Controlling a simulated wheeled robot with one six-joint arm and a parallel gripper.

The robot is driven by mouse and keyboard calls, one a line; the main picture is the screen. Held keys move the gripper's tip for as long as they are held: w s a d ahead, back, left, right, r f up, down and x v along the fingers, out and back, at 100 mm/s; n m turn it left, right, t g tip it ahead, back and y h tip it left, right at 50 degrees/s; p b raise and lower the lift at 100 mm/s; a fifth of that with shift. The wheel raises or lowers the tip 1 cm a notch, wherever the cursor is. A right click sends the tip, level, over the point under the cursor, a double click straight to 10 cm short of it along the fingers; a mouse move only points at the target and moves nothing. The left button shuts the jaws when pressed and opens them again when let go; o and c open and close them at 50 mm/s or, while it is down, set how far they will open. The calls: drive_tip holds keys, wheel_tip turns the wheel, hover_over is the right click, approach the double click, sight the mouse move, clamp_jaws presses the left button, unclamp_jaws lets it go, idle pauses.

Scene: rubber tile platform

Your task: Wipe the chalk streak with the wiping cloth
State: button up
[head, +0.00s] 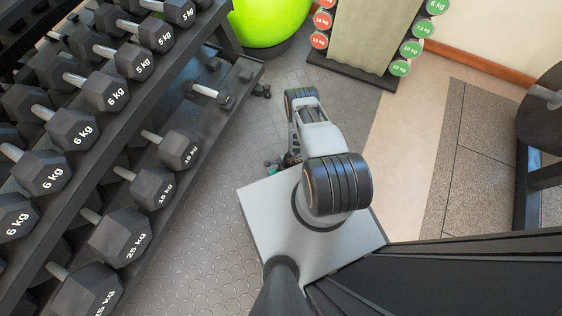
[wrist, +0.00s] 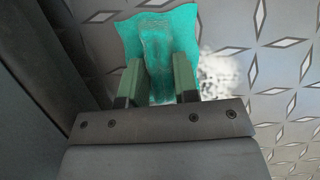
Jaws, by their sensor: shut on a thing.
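My gripper (wrist: 158,78) is shut on the teal wiping cloth (wrist: 160,28) in the wrist view. The cloth bunches up between the two green fingers and spreads out past their tips over the patterned floor. The chalk streak (wrist: 222,76) is a white, speckled smear on the floor just right of the cloth and the right finger. Part of it may be hidden under the cloth or the gripper. In the head view my arm hides most of the gripper, and I cannot make out the streak there.
A dumbbell rack (head: 160,185) fills the left side. A green ball (head: 270,18) and another dumbbell stand (head: 370,40) are at the back.

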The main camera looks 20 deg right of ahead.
drive_tip(key=shift+w+d+r+p, duration=0.1)
drive_tip(key=shift+r+p, duration=1.45)
drive_tip(key=shift+r, duration=0.15)
drive_tip(key=shift+w+r+p, duration=0.1)
drive_tip(key=shift+r+p, duration=1.45)
drive_tip(key=shift+r, duration=0.15)
